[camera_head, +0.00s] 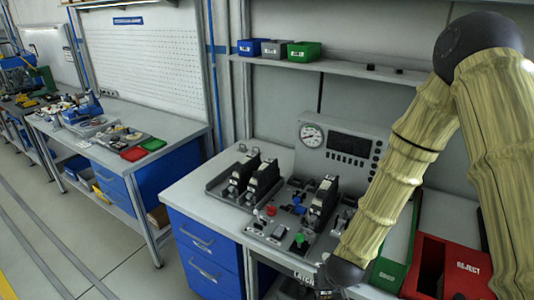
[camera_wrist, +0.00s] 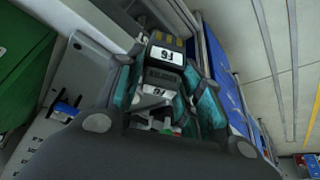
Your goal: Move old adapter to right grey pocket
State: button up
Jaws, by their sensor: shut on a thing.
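My gripper (camera_wrist: 165,80) is shut on a dark adapter (camera_wrist: 166,72) with white labels and a gold-toned end, held between its teal finger pads. In the head view my arm reaches down to the bench's front edge, and the fingers and held adapter are cut off or hidden at the bottom. A grey tray (camera_head: 216,188) at the bench's left holds two upright black modules (camera_head: 262,180). Another black module (camera_head: 322,203) stands on the grey fixture plate (camera_head: 268,232). I cannot tell which spot is the right grey pocket.
A green bin (camera_head: 388,272) and a red REJECT bin (camera_head: 462,256) stand at the right, partly behind my arm. A gauge panel (camera_head: 340,145) stands at the back. Blue, grey and green small bins (camera_head: 275,49) sit on the shelf. The bench's left front corner is clear.

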aim_at(324, 296)
notch_tip(324, 296, down, 6)
jog(key=b, duration=0.5)
jog(key=shift+f, duration=0.2)
jog(key=shift+a, duration=0.15)
